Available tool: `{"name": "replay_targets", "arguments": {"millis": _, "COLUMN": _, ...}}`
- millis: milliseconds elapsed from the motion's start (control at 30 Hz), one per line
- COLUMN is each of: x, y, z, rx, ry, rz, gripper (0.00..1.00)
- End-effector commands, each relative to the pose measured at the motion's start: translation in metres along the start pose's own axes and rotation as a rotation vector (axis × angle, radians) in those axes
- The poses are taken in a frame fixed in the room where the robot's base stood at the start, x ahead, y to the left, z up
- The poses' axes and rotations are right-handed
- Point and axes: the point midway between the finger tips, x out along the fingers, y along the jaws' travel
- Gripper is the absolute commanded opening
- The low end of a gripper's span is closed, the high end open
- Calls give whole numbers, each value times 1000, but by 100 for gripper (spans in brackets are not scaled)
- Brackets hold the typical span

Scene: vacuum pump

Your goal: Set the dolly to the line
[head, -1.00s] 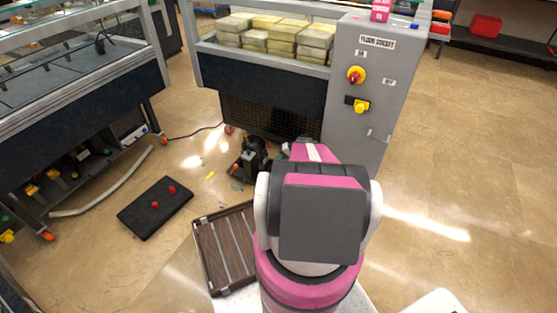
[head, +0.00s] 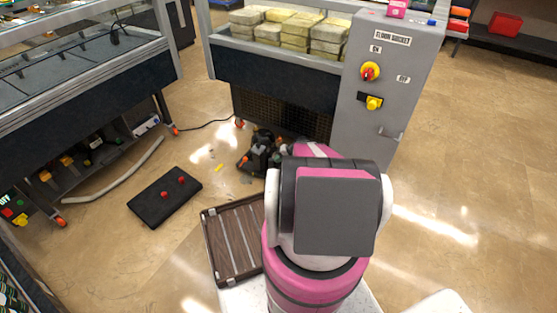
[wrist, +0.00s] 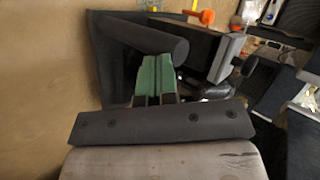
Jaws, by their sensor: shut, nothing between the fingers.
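A black pump (head: 259,152) with orange parts sits low on the floor in front of the grey socket cabinet; I take its dark base to be the dolly, but its outline is unclear. A short yellow floor mark (head: 218,168) lies left of it, apart from it. In the wrist view, my gripper (wrist: 156,70) shows green fingers, shut and empty, at a dark padded bar (wrist: 140,33). Whether they touch it I cannot tell. An orange knob (wrist: 206,17) and dark pump parts are beyond. In the head view, my arm hides most of the gripper.
A black mat (head: 150,205) with two red knobs and a brown slatted platform (head: 212,235) lie on the floor at left. The socket cabinet (head: 385,100) stands behind my arm. A pale hose (head: 115,178) lies by the left bench. Floor at right is open.

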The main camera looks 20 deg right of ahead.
Motion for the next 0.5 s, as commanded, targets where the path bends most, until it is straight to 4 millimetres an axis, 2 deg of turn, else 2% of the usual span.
{"name": "replay_targets", "arguments": {"millis": 267, "x": 23, "y": -19, "z": -15, "rx": -2, "ry": 0, "rz": -1, "gripper": 0}}
{"name": "replay_targets", "arguments": {"millis": 500, "x": 63, "y": -56, "z": -42, "rx": -3, "ry": -1, "rz": 0, "gripper": 0}}
